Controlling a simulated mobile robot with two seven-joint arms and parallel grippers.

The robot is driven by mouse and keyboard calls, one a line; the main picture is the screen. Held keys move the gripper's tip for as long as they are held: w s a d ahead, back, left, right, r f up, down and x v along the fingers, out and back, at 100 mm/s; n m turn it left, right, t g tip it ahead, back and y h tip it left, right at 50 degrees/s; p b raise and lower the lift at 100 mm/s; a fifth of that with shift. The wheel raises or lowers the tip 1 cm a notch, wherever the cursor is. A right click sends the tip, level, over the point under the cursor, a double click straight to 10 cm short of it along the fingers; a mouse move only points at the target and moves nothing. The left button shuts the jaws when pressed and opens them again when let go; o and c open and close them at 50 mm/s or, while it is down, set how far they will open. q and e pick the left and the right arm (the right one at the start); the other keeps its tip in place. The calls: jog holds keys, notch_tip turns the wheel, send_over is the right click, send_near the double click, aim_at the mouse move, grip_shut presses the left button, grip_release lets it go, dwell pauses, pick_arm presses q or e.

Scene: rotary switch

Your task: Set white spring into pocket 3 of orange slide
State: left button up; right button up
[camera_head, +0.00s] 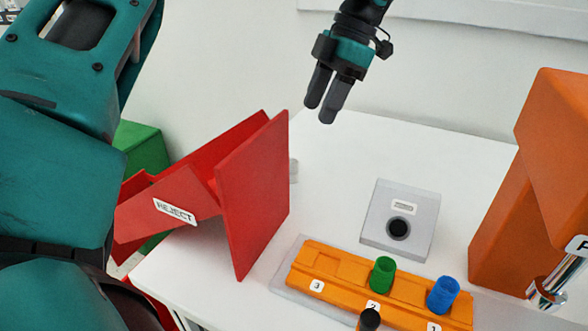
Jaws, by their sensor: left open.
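The orange slide (336,277) lies at the front of the white table, with labels 3, 2 and 1 from left to right. Pocket 3 (322,262), at its left end, looks empty. A green cylindrical piece (383,273) stands by label 2, and a blue one (443,294) by label 1. A small whitish piece (294,170) shows just behind the red chute's right edge, partly hidden; it may be the white spring. My left gripper (319,112) is open, pointing down above the far part of the table, up and right of that piece, holding nothing visible. My right gripper is out of view.
The red REJECT chute (253,195) stands at the table's left, with a green box (139,148) behind it. An orange housing (525,200) stands at right. A dark-topped knob (369,319) is in front.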

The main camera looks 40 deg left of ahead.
pick_arm(q)
jog(key=b, duration=0.2)
send_over(293, 161)
jog(key=w+d, duration=0.2)
notch_tip(293, 161, down, 6)
jog(key=shift+a+b+x, duration=0.2)
jog(key=shift+b+x, duration=0.1)
jog(key=shift+x, duration=1.05)
jog(key=shift+a+b+x, duration=0.2)
jog(key=shift+b+x, duration=0.1)
jog(key=shift+x, duration=1.05)
jog(key=shift+w, duration=0.1)
jog(key=shift+r, duration=0.1)
jog(key=shift+c, duration=0.3)
grip_shut()
